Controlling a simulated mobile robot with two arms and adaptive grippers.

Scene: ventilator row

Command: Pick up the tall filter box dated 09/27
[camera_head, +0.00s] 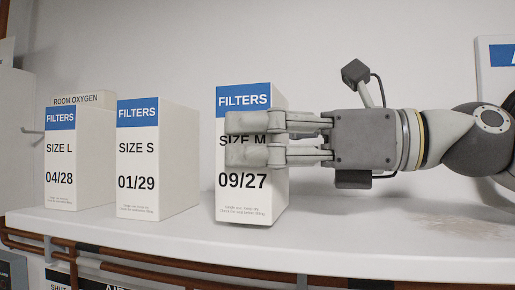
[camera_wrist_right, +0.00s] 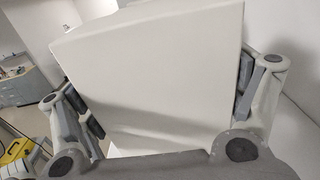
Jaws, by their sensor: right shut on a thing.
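The tall white filter box (camera_head: 243,182) has a blue FILTERS band and reads SIZE M and 09/27. It stands upright at the middle of the head view, near the shelf's front edge. My right gripper (camera_head: 250,139) comes in from the right and is shut on this box, its fingers across the front and partly covering the SIZE M line. In the right wrist view the white box (camera_wrist_right: 155,75) fills the space between the fingers of the right gripper (camera_wrist_right: 170,95). I cannot tell whether the box's base touches the shelf. My left gripper is not in view.
A box dated 01/29 (camera_head: 138,160) and a box dated 04/28 (camera_head: 61,160) stand to the left on the white shelf (camera_head: 330,238). A ROOM OXYGEN sign (camera_head: 78,99) is behind the leftmost box. Brown pipes (camera_head: 150,270) run below the shelf edge.

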